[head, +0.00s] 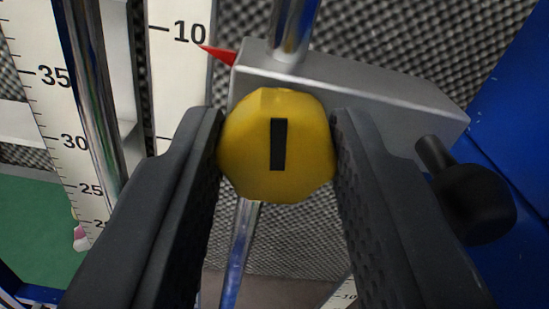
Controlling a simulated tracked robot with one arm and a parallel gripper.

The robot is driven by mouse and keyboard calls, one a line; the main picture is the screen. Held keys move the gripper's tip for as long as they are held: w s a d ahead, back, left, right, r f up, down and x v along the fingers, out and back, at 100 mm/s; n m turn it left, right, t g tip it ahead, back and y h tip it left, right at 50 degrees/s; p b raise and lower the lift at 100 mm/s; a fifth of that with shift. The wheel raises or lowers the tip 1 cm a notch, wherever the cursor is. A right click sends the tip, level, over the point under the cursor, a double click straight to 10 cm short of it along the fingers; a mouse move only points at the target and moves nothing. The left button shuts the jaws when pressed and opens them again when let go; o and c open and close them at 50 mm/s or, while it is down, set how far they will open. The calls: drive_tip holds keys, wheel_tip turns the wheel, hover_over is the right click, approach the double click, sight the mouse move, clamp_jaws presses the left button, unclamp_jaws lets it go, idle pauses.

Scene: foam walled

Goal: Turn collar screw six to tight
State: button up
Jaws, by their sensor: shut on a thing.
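A yellow many-sided screw knob (307,155) with a black bar mark sits on the front of a grey metal collar block (350,95). The black mark stands nearly upright in the picture. My gripper (277,150) is shut on the knob, with one dark finger touching its left side and the other its right side. The collar sits on a shiny vertical rod (294,25). A red pointer (219,54) on the collar's left points to a white scale (180,75), just below the 10 mark. No number for this collar is visible.
A black round-ended handle (474,203) sticks out at the collar's lower right, close to my right finger. Another shiny rod (92,90) and a numbered scale (40,105) stand at the left. Grey foam (400,30) lies behind, and a blue panel (510,110) is at right.

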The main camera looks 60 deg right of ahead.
drive_tip(key=shift+a+m+p, duration=0.1)
drive_tip(key=shift+m+p, duration=0.25)
drive_tip(key=shift+m, duration=0.65)
drive_tip(key=o, duration=1)
drive_tip(key=shift+s+a+f+b, duration=0.1)
drive_tip(key=shift+s+a+b, duration=0.3)
drive_tip(key=shift+a, duration=0.1)
drive_tip(key=b+v, duration=0.3)
drive_tip(key=v, duration=0.9)
drive_tip(key=shift+s+a, duration=0.1)
drive_tip(key=shift+s, duration=0.1)
